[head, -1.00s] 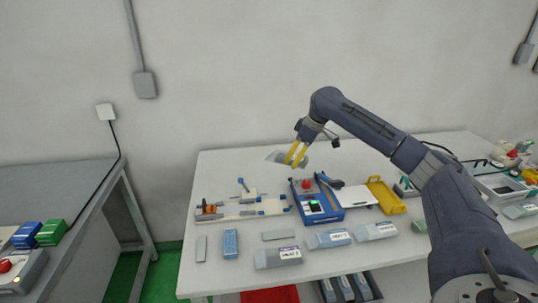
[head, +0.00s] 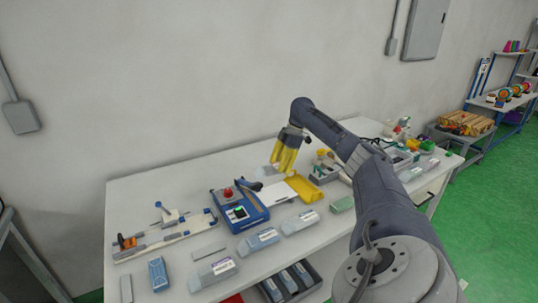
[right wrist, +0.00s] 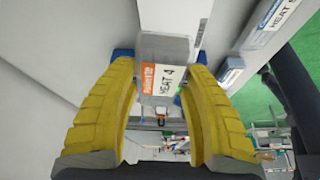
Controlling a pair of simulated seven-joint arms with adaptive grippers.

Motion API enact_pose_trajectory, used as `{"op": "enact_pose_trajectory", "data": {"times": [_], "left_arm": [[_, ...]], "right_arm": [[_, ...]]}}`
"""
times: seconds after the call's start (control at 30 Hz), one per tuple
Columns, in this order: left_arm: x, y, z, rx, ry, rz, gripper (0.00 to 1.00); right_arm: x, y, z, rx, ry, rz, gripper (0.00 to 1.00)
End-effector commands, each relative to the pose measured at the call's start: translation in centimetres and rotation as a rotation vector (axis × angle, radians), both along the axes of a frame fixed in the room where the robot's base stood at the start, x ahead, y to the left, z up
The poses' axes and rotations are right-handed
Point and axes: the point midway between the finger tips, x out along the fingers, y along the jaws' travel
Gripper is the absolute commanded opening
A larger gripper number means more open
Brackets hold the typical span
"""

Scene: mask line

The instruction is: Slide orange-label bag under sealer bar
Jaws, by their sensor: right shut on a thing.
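My right gripper (head: 285,157) has yellow fingers and is raised above the back of the table. It is shut on a pale grey bag (head: 266,172), which shows at its left side. In the right wrist view the bag (right wrist: 175,48) sits between the fingertips, with an orange and white label reading "HEAT 4" facing the camera. The blue sealer (head: 247,212) stands on the table, left of and below the gripper in the head view. It has a red button, a small dark screen and a dark bar (head: 250,184). The bag is apart from the bar. My left gripper is out of view.
A white flat plate (head: 277,195) and a yellow tray (head: 303,188) are right of the sealer. A blue-and-white fixture (head: 165,235) stands on the left. Several labelled grey-blue packs (head: 299,223) line the table's front. The table's back left is clear.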

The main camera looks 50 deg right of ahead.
Motion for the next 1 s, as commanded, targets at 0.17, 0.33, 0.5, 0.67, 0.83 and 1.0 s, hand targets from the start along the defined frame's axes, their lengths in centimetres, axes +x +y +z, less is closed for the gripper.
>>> {"op": "enact_pose_trajectory", "data": {"times": [0.17, 0.33, 0.5, 0.67, 0.83, 1.0], "left_arm": [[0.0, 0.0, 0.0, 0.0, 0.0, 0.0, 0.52], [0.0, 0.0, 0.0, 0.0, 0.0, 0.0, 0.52], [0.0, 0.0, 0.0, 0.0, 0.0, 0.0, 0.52], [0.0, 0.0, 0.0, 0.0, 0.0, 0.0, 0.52], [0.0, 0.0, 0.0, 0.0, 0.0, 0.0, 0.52], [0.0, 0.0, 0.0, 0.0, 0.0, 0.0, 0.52]], "right_arm": [[-0.7, -0.1, -0.5, -0.001, 0.0, 0.042, 0.25], [-1.3, 0.2, -1.1, 0.0, 0.001, 0.082, 0.25], [-1.7, 0.5, -1.6, -0.001, 0.001, 0.114, 0.25], [-1.8, 0.6, -2.2, 0.0, 0.0, 0.121, 0.25], [-1.8, 0.6, -3.3, -0.001, 0.001, 0.121, 0.25], [-1.8, 0.6, -4.5, 0.001, -0.001, 0.12, 0.25]]}}
